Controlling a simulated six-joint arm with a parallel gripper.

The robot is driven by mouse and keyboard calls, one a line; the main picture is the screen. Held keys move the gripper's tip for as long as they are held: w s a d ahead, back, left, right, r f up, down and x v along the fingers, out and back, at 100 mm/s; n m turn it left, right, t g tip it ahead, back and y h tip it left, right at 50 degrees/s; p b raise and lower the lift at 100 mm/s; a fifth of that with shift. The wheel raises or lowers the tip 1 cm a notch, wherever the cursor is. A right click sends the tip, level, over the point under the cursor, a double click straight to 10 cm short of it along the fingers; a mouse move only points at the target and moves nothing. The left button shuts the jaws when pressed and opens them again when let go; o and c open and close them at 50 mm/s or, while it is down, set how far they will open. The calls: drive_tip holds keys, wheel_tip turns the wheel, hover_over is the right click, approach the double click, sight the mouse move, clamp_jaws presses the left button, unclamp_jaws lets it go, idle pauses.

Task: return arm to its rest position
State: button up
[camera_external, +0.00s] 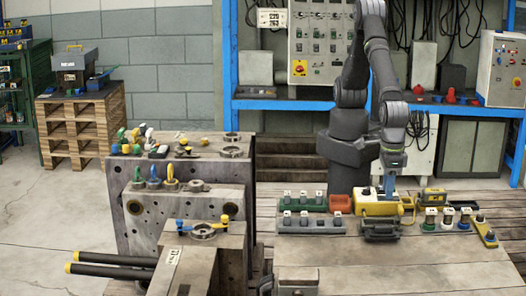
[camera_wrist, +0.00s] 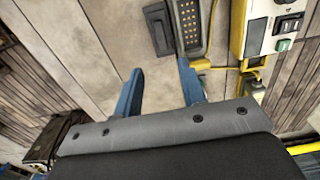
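My gripper (camera_external: 389,187) hangs fingers-down at the end of my bent arm, over the wooden worktable (camera_external: 400,262). In the external view its blue fingers overlap the yellow box (camera_external: 372,209); I cannot tell whether they touch it. In the wrist view the two blue fingers of my gripper (camera_wrist: 160,88) stand apart with only bare board between their tips. A yellow-edged unit with a grey dotted face (camera_wrist: 191,22) and a dark flat piece (camera_wrist: 159,28) lie beyond the fingertips. A yellow box with a white panel and buttons (camera_wrist: 262,30) is at upper right.
Grey blocks with switches (camera_external: 310,222) and a red tray (camera_external: 340,203) stand left of the gripper. Several small coloured pieces (camera_external: 447,217) stand right. Steel mould blocks (camera_external: 190,212) fill the left. A blue-framed bench (camera_external: 285,104) is behind.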

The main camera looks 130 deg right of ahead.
sight(383, 226)
drive_tip(key=shift+f, duration=4.2)
drive_tip(key=shift+f, duration=1.7)
wheel_tip(383, 226, up, 4)
drive_tip(key=shift+f, duration=0.1)
drive_tip(key=w+d+r, duration=0.4)
drive_tip(key=d+r, duration=0.3)
drive_tip(key=d, duration=0.5)
drive_tip(key=w+d+m, duration=0.5)
drive_tip(key=w+d, duration=0.1)
drive_tip(key=d, duration=0.6)
drive_tip(key=w+d+m, duration=0.5)
drive_tip(key=w+d, duration=0.1)
drive_tip(key=d, duration=0.6)
drive_tip(key=s+d+f+m, duration=0.1)
drive_tip(key=d+m, duration=0.8)
drive_tip(key=d, duration=1.6)
drive_tip(key=shift+s+d, duration=0.3)
drive_tip(key=shift+d, duration=0.05)
